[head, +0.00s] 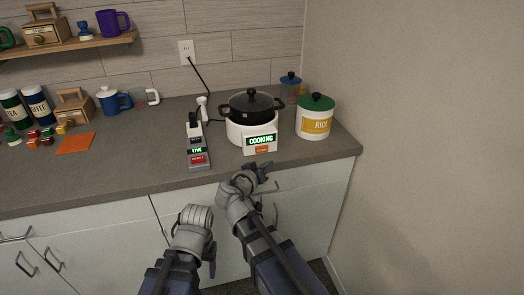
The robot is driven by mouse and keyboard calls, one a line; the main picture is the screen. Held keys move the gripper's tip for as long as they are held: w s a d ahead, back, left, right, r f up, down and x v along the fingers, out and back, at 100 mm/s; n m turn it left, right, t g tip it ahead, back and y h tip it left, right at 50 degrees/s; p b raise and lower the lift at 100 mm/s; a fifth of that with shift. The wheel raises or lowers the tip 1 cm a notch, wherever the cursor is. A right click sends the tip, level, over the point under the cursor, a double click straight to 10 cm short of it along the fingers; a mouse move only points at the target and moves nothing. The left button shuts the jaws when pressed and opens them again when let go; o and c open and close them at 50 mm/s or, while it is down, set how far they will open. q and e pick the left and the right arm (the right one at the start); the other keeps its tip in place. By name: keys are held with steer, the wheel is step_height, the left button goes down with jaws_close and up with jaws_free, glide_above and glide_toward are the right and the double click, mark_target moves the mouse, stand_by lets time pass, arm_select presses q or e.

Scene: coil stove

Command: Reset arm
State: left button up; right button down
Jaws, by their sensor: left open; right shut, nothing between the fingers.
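My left gripper (197,218) is open and empty, low in front of the cabinet doors and below the counter edge. My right gripper (257,177) is shut with nothing in it, just in front of the counter edge below the cooker. The two grippers are apart, and neither touches anything on the counter. A white cooker (240,133) stands on the counter with a display reading COOKING. A black lidded pot (252,105) sits on it. A grey power strip (198,150) with a lit LIVE display lies left of it.
A RICE canister (314,122) with a green lid stands right of the cooker, near the wall. An orange mat (76,143), a blue pot (112,101) and several jars stand left. The counter (140,165) is clear at front left. A wall shelf (70,46) hangs upper left.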

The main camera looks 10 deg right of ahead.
steer(key=s+a+f+n+g+y+p, duration=0.2)
steer(key=s+a+g+p, duration=0.1)
steer(key=s, duration=0.4)
steer(key=s+a+f+n+g+y+p, duration=0.2)
steer(key=s+a+g+y+p, duration=0.1)
steer(key=s, duration=0.4)
steer(key=s+a+f+n+g+y+p, duration=0.2)
steer(key=s+a+g, duration=0.3)
steer(key=s, duration=0.3)
steer(key=shift+a+f+n+y+p, duration=0.3)
steer(key=shift+a+y+p, duration=0.15)
steer(key=shift+a+y, duration=0.25)
